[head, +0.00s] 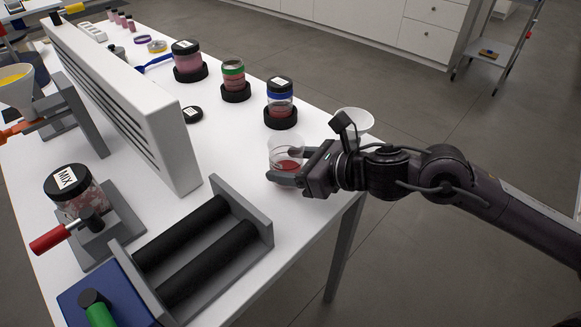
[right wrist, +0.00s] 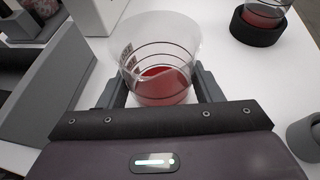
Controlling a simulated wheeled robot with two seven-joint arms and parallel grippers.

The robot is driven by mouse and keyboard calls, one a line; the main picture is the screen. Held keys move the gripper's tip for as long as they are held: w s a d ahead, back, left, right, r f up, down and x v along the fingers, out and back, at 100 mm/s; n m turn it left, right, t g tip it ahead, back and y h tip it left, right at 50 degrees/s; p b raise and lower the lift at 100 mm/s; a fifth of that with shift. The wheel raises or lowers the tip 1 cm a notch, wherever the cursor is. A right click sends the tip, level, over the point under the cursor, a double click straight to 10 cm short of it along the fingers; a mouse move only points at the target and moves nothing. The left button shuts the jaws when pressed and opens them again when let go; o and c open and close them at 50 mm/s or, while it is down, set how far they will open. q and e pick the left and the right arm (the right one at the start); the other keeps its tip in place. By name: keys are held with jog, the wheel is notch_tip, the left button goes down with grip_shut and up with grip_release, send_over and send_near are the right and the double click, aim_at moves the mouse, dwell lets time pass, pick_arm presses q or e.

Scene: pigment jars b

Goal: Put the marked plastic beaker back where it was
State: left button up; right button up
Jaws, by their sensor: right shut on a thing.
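The marked plastic beaker (head: 284,155) is clear, with dark ring lines and red content in its lower part. My right gripper (head: 286,167) is shut on it near the table's right edge. In the right wrist view the beaker (right wrist: 155,50) stands between the two fingers, its open rim toward the top. I cannot tell whether its base touches the table. My left gripper is not in view.
Jars in black ring holders (head: 281,117) stand in a row behind the beaker. A white bowl or funnel (head: 354,121) is just right of it. A roller unit (head: 250,222) stands in front, and a white slotted panel (head: 165,135) to the left.

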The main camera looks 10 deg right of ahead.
jog(key=shift+f, duration=0.45)
jog(key=shift+f, duration=0.1)
jog(key=o, duration=1)
